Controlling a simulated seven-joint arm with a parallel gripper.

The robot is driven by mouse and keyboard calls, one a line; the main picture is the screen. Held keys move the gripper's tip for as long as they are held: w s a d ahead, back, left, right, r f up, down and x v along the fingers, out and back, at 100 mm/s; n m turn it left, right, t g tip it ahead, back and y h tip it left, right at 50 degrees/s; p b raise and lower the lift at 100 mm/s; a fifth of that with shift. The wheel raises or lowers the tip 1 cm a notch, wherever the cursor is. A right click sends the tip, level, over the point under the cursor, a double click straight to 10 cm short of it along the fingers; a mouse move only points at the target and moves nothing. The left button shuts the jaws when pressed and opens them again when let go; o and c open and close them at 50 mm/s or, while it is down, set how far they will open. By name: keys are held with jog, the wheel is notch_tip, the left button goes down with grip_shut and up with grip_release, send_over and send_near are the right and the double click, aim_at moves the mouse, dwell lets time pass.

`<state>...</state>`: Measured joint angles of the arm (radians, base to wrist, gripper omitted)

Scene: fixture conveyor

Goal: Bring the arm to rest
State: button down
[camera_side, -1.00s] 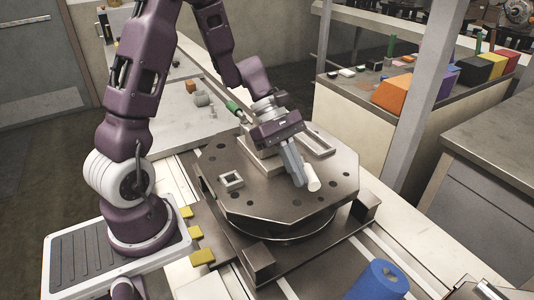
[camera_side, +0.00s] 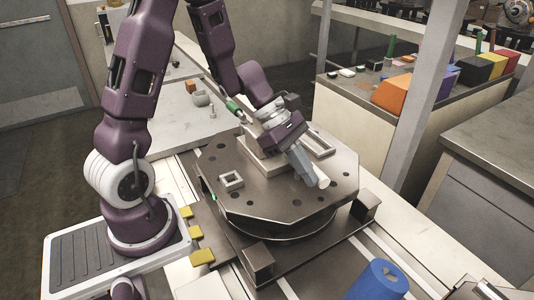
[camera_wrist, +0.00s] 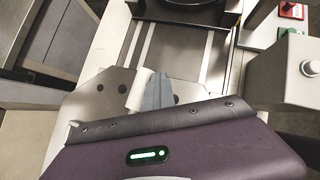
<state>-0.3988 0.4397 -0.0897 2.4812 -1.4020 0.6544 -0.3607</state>
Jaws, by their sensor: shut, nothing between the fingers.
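My gripper (camera_side: 313,182) is shut and points down to the right, low over the dark octagonal turntable plate (camera_side: 265,200) in the side view. In the wrist view, its grey fingers (camera_wrist: 158,92) are together. A white cylinder (camera_side: 323,183) shows right beside the fingertips and is partly hidden by them. It also shows in the wrist view (camera_wrist: 139,90), just left of the fingers. I cannot tell whether it touches them or the plate.
On the plate are a small square frame (camera_side: 231,180) and a longer rectangular frame (camera_side: 319,145). A green-handled clamp (camera_side: 233,104) stands behind. A blue cylinder (camera_side: 378,283) is at the front right.

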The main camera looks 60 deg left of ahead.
jog(key=v, duration=0.7)
jog(key=s+d+r+m+y, duration=0.3)
jog(key=s+d+r+m, duration=0.35)
jog(key=s+m, duration=0.45)
jog(key=s+a+r+m+t+y, duration=0.2)
jog(key=s+m, duration=0.4)
jog(key=m, duration=0.6)
jog(key=shift+s+a+r+y, duration=0.4)
jog(key=shift+a+r+y, duration=0.1)
jog(key=shift+y, duration=0.5)
